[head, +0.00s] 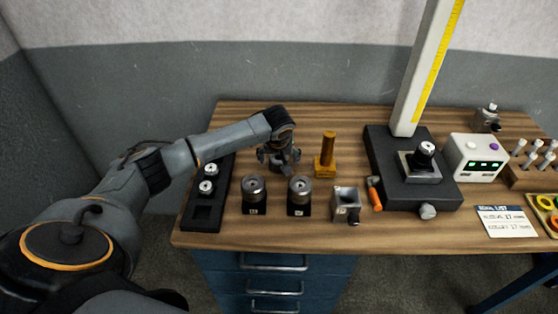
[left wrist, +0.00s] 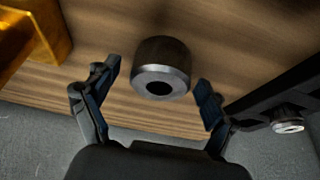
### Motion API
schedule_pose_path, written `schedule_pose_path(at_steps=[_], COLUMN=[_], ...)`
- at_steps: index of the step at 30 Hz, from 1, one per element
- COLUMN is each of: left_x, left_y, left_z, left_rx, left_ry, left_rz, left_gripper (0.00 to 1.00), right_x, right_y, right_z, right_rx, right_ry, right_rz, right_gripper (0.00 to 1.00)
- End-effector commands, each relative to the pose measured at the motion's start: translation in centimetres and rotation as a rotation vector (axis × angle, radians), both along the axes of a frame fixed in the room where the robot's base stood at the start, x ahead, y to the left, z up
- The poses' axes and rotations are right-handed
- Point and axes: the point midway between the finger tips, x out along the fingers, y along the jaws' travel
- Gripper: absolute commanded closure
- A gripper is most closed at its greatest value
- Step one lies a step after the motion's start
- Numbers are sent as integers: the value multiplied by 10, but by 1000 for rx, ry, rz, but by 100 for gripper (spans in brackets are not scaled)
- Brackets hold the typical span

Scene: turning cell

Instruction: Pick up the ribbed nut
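A short round dark part with a bright metal end face and a central hole, apparently the ribbed nut, shows in the left wrist view (left wrist: 162,72). It stands on the wooden bench, and its ribs are too blurred to make out. My left gripper (head: 278,159) is open above the bench, pointing down. In the left wrist view its fingers (left wrist: 157,76) are spread on either side of the nut, with a gap on both sides. In the head view the gripper mostly hides the nut. My right gripper is not in view.
A black rack (head: 203,218) with silver-topped parts lies left of the gripper. A brass stand (head: 326,165) is close on its right. Two dark round gauges (head: 254,190) (head: 299,190) and a small grey block (head: 346,202) stand in front. A height stand (head: 385,155) is further right.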

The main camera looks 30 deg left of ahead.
Motion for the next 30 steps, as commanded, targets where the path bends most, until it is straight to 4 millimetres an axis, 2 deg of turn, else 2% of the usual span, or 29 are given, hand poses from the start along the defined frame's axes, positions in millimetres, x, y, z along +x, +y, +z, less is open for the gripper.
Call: schedule_pose_path(at_steps=[1, 9, 20, 26, 30], left_x=[0, 0, 1, 2, -17], left_y=[0, 0, 0, 0, -15], left_z=[0, 0, 6, 32, 57], left_rx=[0, 0, -1, -2, -1], left_ry=[0, 0, -2, -4, -6], left_rz=[0, 0, 1, -1, -6], left_gripper=[26, 79, 79, 79, 79], right_x=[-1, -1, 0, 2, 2], right_y=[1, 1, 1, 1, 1], right_z=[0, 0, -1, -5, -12], right_rx=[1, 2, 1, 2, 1], right_ry=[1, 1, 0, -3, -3], right_rz=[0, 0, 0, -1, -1], right_gripper=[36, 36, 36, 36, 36])
